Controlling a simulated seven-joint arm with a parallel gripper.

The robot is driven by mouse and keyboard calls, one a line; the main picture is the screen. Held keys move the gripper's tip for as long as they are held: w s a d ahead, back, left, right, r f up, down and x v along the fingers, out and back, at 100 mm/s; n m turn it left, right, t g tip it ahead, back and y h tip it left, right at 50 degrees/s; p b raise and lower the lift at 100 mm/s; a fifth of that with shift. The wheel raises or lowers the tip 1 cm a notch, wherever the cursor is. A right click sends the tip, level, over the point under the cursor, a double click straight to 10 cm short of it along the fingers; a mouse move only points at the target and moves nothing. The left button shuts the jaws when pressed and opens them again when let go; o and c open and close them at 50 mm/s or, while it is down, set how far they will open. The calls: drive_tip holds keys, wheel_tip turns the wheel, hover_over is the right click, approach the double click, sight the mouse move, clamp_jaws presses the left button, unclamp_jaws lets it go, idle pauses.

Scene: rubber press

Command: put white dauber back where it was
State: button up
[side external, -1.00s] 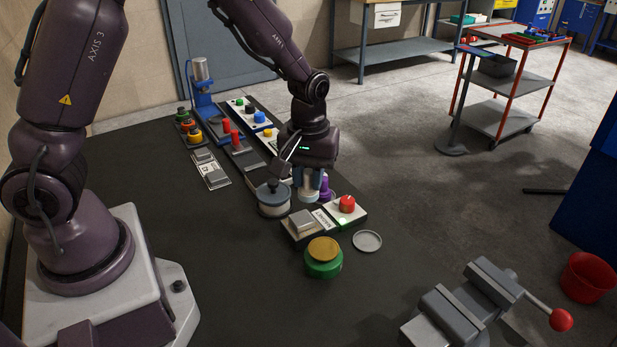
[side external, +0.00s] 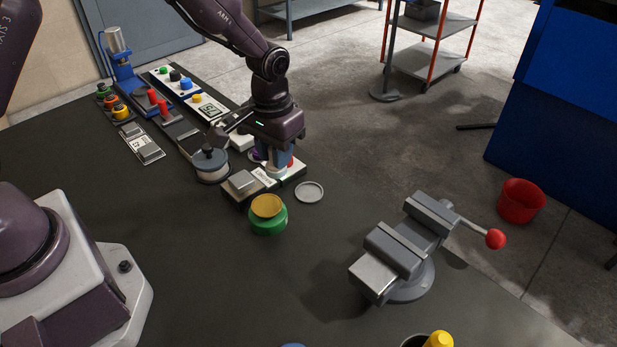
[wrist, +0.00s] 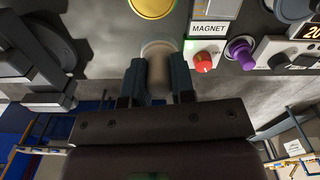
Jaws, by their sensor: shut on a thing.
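My gripper (side external: 277,162) is shut on the white dauber (side external: 275,173), which hangs upright below the fingers. In the wrist view, the dauber (wrist: 158,70) sits between the two fingertips (wrist: 156,82). A shallow grey dish (side external: 309,192) lies on the table to the right of the gripper in the side view. In the wrist view, the dauber lines up with a pale round shape, probably that dish, and covers much of it. The dauber looks raised, but its exact height cannot be told. The gripper partly hides the panel with the red knob (wrist: 203,62).
Beside the gripper are a grey block (side external: 241,181), a dark-knobbed round pot (side external: 211,165) and a purple knob (wrist: 240,52). A grey vise (side external: 408,245) is at the right. Bare table lies between.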

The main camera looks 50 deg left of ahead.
drive_tip(key=w+f, duration=0.6)
drive_tip(key=w, duration=0.1)
drive_tip(key=shift+d+f, duration=0.3)
drive_tip(key=shift+d, duration=0.1)
drive_tip(key=shift+w+f, duration=0.15)
drive_tip(key=shift+f, duration=0.75)
drive_tip(key=shift+w+f, duration=0.15)
drive_tip(key=shift+f, duration=0.75)
drive_tip(key=shift+f, duration=0.1)
drive_tip(key=o, duration=0.8)
wheel_tip(320, 180, up, 12)
drive_tip(key=shift+r, duration=0.2)
